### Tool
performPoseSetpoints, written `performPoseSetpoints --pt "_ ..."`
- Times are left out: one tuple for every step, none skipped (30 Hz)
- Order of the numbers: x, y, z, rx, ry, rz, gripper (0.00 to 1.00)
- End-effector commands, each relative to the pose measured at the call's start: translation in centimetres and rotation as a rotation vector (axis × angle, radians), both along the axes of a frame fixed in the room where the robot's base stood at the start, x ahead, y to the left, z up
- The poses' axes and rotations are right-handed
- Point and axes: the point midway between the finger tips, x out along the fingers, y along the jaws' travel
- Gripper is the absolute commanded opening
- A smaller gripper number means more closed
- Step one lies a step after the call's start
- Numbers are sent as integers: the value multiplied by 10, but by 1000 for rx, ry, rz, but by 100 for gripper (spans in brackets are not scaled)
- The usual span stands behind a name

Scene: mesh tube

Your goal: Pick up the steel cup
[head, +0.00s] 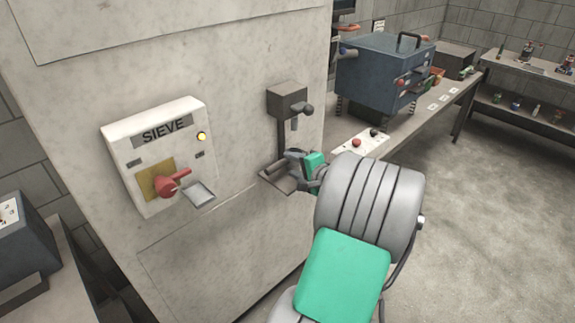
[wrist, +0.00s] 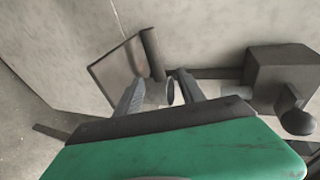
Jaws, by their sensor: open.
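A small light-grey round thing, which looks like the steel cup (wrist: 157,93), shows between my fingers in the wrist view, partly hidden by my gripper's body. My gripper (wrist: 160,76) is open, with one finger on each side of it. I cannot tell whether either finger touches it. In the head view my gripper (head: 291,161) is at the small dark shelf (head: 275,180) on the large pale cabinet. I cannot clearly pick out the cup there, as my gripper covers that spot.
A dark block with a knob (head: 288,99) sits above the shelf on a post; it is close on the right in the wrist view (wrist: 280,75). A SIEVE panel (head: 150,150) with a red handle is to the left. A bench with a blue box (head: 378,75) stands behind, right.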

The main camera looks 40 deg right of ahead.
Motion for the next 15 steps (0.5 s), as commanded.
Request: performPoseSetpoints --pt "8 1 -2 1 1 5 46" --pt "12 0 -4 1 1 6 46" --pt "18 -1 -7 1 2 8 46" --pt "23 -2 -9 0 3 8 46" --pt "29 -4 -12 0 2 8 46" --pt "35 -5 -15 -2 3 9 46" --pt "40 -6 -17 -2 4 9 46" --pt "44 -6 -18 -3 4 8 46" --pt "48 -7 -19 -3 3 6 46" --pt "50 -8 -20 -3 3 5 46" --pt "50 -8 -21 -3 3 4 46" --pt "51 -9 -21 -4 3 3 46" --pt "51 -9 -21 -4 3 3 46" --pt "50 -9 -21 -4 3 3 46" --pt "50 -10 -21 -4 3 3 46"
